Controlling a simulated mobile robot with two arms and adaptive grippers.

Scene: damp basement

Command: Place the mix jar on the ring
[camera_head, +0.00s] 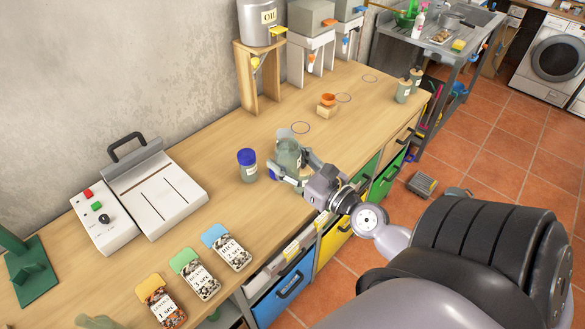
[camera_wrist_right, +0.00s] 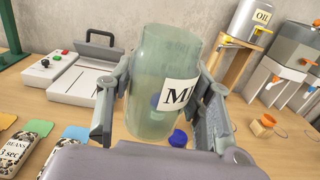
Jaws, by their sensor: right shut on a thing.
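The mix jar (camera_head: 289,152) is greenish glass with a white label reading "MI…" in the right wrist view (camera_wrist_right: 150,65). My right gripper (camera_head: 290,178) is shut around it, one finger on each side, as the right wrist view (camera_wrist_right: 160,108) also shows. The jar looks roughly upright in the head view; its base is partly hidden and I cannot tell its height above the wooden table. Thin ring outlines mark the tabletop: one ring (camera_head: 300,128) just behind the jar, another (camera_head: 343,98) farther back and a third (camera_head: 370,78) beyond.
A blue-lidded jar (camera_head: 247,165) stands close left of the held jar. An orange-topped wooden block (camera_head: 327,105) sits near the rings. Two small jars (camera_head: 403,91) stand at the far right edge. Dispensers, including the oil tank (camera_head: 262,22), line the wall.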

